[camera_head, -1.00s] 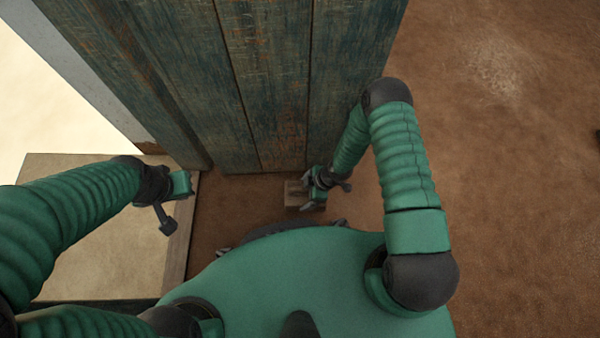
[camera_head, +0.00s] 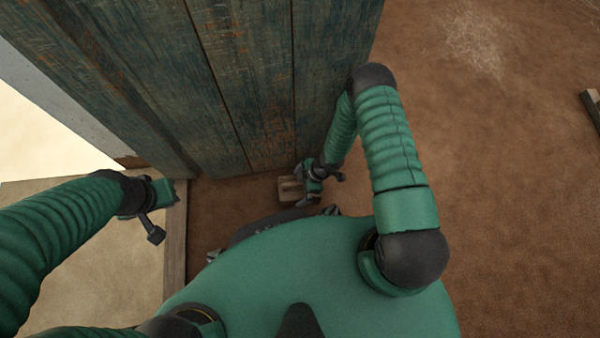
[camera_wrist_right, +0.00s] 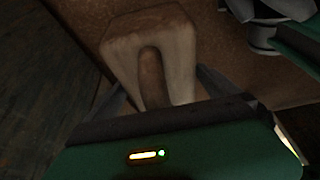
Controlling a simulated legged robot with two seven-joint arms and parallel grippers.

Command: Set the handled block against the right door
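The right door (camera_head: 265,80), made of weathered blue-green planks, stands upright in the head view. The handled block (camera_head: 289,189), pale wood, is on the brown floor close to the door's lower edge. I cannot tell whether they touch. My right gripper (camera_head: 309,183) is at the block. Its fingers are spread apart, one on each side of the block and clear of the handle. My left gripper (camera_head: 160,205) hangs empty over the pale platform's edge, its fingers unclear.
A pale platform (camera_head: 90,240) with a wooden edge lies at the left. A grey wall edge (camera_head: 60,95) is beside the door. Open brown floor (camera_head: 480,180) spreads to the right. A dark wooden piece (camera_head: 592,105) shows at the far right.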

